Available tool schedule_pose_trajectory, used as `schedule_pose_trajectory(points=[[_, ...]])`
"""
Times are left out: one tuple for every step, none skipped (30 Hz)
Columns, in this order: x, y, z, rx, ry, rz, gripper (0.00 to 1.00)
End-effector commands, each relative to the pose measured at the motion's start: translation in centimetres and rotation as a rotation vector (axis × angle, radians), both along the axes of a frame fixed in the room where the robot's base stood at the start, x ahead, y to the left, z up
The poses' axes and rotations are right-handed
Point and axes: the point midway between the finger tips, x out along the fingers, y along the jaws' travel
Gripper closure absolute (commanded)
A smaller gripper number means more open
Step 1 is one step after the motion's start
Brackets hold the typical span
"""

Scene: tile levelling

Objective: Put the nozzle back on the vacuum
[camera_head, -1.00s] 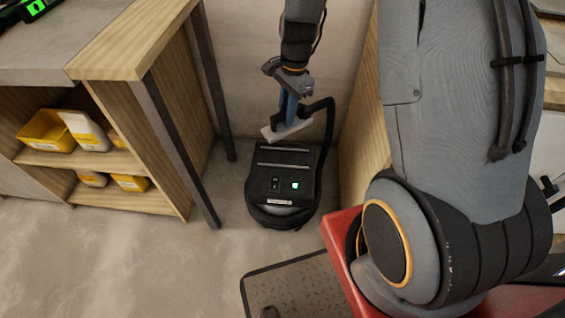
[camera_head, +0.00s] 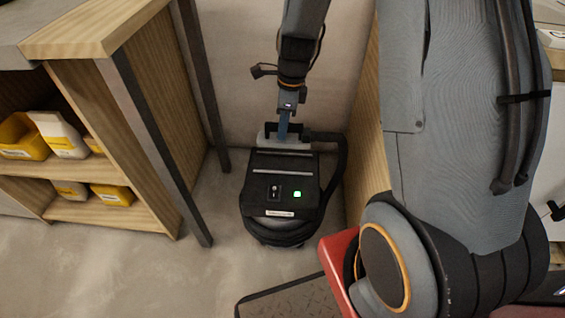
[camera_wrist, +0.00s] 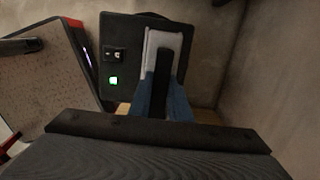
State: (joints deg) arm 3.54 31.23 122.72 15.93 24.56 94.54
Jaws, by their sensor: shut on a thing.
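The vacuum (camera_head: 280,180) is a black box on the floor against the back wall, with a switch and a lit green light on top. It also shows in the wrist view (camera_wrist: 122,75). The nozzle (camera_head: 268,138) is a pale grey flat piece with a dark hose running to the right. In the head view it is at the back of the vacuum's top; in the wrist view the nozzle (camera_wrist: 163,42) lies over the vacuum's edge. My gripper (camera_head: 284,130), with blue fingers, is shut on the nozzle from above. I cannot tell whether the nozzle touches the vacuum.
A wooden shelf (camera_head: 150,110) with dark metal legs and yellow bins (camera_head: 22,137) stands on the left. A wooden panel (camera_head: 362,150) rises close on the right. A dark textured plate (camera_head: 290,298) lies in front. The floor at front left is clear.

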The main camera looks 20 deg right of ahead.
Motion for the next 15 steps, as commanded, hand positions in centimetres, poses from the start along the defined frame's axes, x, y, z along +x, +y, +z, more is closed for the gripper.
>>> schedule_pose_trajectory(points=[[0.0,0.0,-0.6,0.0,0.002,-0.002,1.0],[0.0,0.0,-1.0,0.0,0.003,-0.003,1.0],[0.0,0.0,-1.6,0.0,0.003,-0.003,1.0],[-0.1,0.0,-2.1,0.0,0.004,-0.004,1.0],[-0.1,0.0,-2.7,0.0,0.004,-0.004,1.0],[-0.1,0.0,-3.4,0.001,0.004,-0.002,1.0],[-0.1,0.0,-4.0,0.001,0.004,-0.002,1.0],[-0.1,0.0,-4.6,0.0,0.005,-0.002,1.0],[0.0,0.0,-5.2,0.0,0.003,-0.003,1.0],[0.0,0.0,-5.6,0.0,0.003,-0.002,1.0],[0.0,0.0,-5.9,0.0,0.003,-0.002,1.0],[0.0,0.0,-6.2,0.0,0.002,-0.002,1.0],[0.0,0.0,-6.4,0.0,0.002,-0.002,1.0],[0.0,0.0,-6.6,0.0,0.002,-0.002,1.0],[0.0,0.0,-7.0,0.0,0.002,-0.002,1.0]])
